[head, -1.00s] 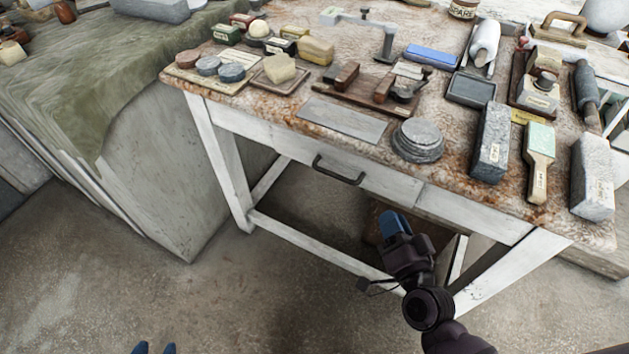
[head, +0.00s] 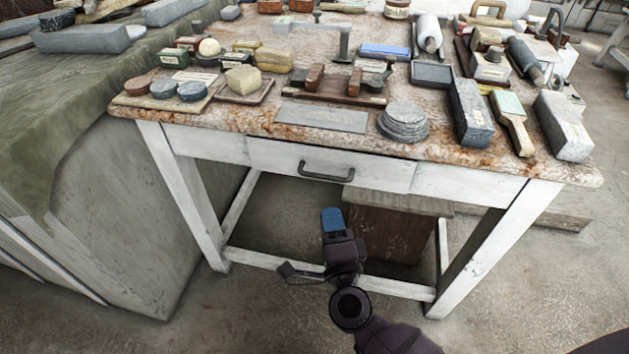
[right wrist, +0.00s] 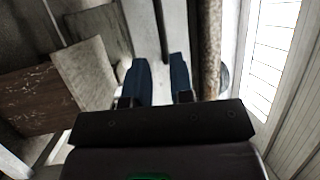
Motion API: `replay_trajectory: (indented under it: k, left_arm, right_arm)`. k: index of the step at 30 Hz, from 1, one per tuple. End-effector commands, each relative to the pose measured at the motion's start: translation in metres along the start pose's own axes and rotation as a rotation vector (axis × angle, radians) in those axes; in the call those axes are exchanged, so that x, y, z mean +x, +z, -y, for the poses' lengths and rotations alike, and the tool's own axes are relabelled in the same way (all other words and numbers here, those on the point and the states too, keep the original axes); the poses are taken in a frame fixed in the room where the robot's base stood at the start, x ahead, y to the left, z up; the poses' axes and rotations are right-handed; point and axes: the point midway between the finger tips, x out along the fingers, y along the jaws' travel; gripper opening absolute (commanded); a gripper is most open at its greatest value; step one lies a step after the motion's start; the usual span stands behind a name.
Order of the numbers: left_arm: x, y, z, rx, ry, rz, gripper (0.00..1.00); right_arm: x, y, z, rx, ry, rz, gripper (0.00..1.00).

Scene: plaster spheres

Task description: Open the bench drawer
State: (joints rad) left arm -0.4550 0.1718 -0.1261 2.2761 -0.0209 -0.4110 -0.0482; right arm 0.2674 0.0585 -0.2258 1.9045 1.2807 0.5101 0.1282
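The bench drawer (head: 275,158) has a white front under the bench top and is shut, level with the frame. Its dark bar handle (head: 326,172) is at the middle of the front. My right gripper (head: 333,212) has blue fingers and is in front of and below the handle in the head view, apart from it. In the right wrist view the gripper (right wrist: 159,62) is open and empty, with the dark handle (right wrist: 160,28) lined up with the gap between the fingers, beyond the tips. My left gripper is out of view.
The bench top (head: 240,119) is crowded with tools, blocks and a stack of grey discs (head: 403,122) near the front edge. A wooden crate (head: 390,228) stands under the bench. A cloth-draped block (head: 130,230) is at the left. The floor in front is clear.

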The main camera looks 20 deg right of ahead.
Motion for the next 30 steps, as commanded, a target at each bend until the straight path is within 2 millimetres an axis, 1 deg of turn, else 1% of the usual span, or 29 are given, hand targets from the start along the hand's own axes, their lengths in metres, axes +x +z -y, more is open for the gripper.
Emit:
replay_trajectory:
  k: [5,12,18,24,30]
  left_arm:
    - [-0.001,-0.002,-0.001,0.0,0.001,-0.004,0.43]
    - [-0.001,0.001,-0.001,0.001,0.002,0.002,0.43]
    - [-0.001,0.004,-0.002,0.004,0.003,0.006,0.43]
    - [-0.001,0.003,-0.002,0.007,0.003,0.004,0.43]
    - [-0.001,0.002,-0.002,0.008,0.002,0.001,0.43]
  right_arm:
    - [0.018,0.001,0.001,0.001,-0.003,0.001,0.22]
    - [0.059,0.001,0.001,0.0,-0.003,0.001,0.22]
    - [0.087,0.001,0.0,-0.002,-0.001,0.001,0.22]
    - [0.103,0.0,0.001,-0.002,-0.001,0.001,0.22]
    - [0.106,0.0,0.001,-0.003,-0.001,0.001,0.22]
